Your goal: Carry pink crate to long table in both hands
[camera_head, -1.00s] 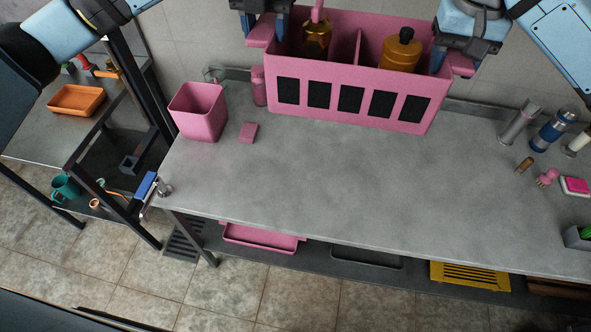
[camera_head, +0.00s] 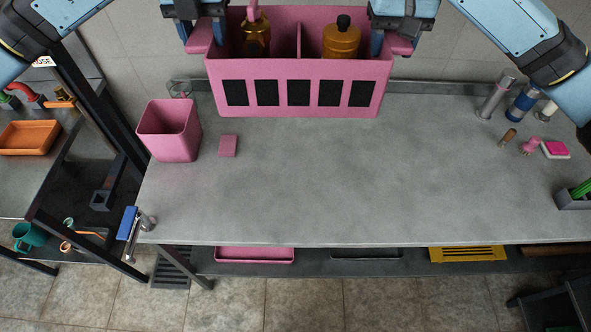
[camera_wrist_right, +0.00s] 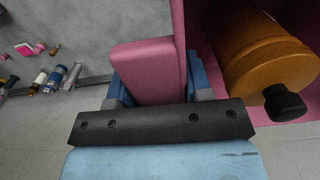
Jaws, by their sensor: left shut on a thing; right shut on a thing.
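The pink crate (camera_head: 301,73) is held level at the top middle of the head view, in front of the long table's back part. It has a divider, dark slots along its front, and two amber bottles (camera_head: 341,42) inside, one with a black cap. My left gripper (camera_head: 198,38) is shut on the crate's left handle. My right gripper (camera_head: 399,42) is shut on its right handle, and the right wrist view shows the handle (camera_wrist_right: 148,70) between the fingers. The grey metal table (camera_head: 330,170) has a wide clear middle. I cannot tell whether the crate touches it.
A pink bin (camera_head: 169,131) and a small pink block (camera_head: 228,146) stand on the table's left. Flasks (camera_head: 495,97), brushes (camera_head: 530,146) and a pink sponge (camera_head: 555,149) are on the right. A blue-handled tool (camera_head: 128,224) is at the left front corner. A shelving unit (camera_head: 60,150) stands to the left.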

